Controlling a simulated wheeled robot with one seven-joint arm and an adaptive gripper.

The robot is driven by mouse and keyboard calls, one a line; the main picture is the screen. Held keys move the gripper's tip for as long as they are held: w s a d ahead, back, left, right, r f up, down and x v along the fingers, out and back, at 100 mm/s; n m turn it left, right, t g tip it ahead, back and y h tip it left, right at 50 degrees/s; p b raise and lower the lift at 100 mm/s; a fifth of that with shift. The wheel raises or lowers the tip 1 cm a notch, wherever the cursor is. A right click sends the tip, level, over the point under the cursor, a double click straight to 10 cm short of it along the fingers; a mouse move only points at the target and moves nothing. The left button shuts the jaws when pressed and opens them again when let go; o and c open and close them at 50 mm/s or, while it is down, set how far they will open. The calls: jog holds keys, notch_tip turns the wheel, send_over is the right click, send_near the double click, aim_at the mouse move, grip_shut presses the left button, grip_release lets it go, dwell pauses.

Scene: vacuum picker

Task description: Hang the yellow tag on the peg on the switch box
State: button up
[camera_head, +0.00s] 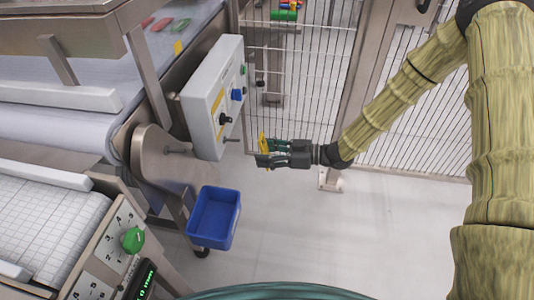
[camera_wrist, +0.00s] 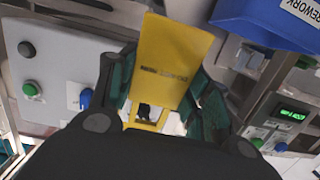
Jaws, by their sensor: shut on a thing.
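The yellow tag (camera_head: 263,143) is held upright between the fingers of my gripper (camera_head: 268,155), to the right of the switch box and apart from it. In the wrist view the tag (camera_wrist: 172,58) stands between the dark green fingers, with an open, frame-like end near the palm. The pale grey switch box (camera_head: 203,98) carries a blue knob (camera_head: 237,94) and a black knob (camera_head: 225,119). A small thin peg (camera_head: 232,140) seems to stick out near its lower edge. The switch box (camera_wrist: 60,60) fills the left of the wrist view; I cannot make out the peg there.
A blue bin (camera_head: 232,222) sits below the switch box. A conveyor (camera_head: 60,135) and a control panel with a green knob (camera_head: 133,239) are on the left. A wire fence (camera_head: 300,90) stands behind my gripper. The floor (camera_head: 320,240) right of the bin is clear.

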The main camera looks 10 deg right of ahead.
jog(key=b+x, duration=0.3)
jog(key=x, duration=0.6)
jog(key=shift+a, duration=0.15)
dwell(1.1)
jog(key=shift+w+a+f, duration=0.1)
jog(key=shift+f, duration=0.05)
dwell(0.6)
jog(key=o, duration=1)
jog(key=shift+c, duration=0.2)
jog(key=v, duration=1.2)
